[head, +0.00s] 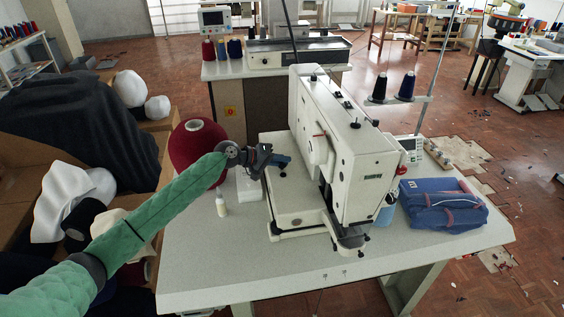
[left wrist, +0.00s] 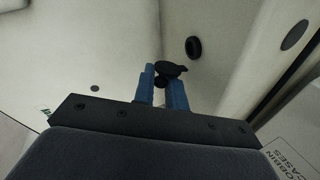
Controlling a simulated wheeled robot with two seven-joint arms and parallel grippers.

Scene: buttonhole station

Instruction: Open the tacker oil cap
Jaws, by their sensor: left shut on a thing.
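The tacker (head: 345,150) is the cream sewing machine in the middle of the front table in the head view. My left gripper (head: 284,161) is over the left part of its bed, and its blue fingers (left wrist: 160,84) show in the left wrist view. They are shut on a small black cap (left wrist: 171,68), which looks like the oil cap. A dark round spot (left wrist: 193,47) shows on the cream surface just beyond the fingers; I cannot tell whether it is a hole or a knob. The gripper hides the cap in the head view. My right gripper is not in view.
A dark red thread cone (head: 195,140) and a small cream bottle (head: 221,205) stand left of the machine. The table's front strip is clear.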

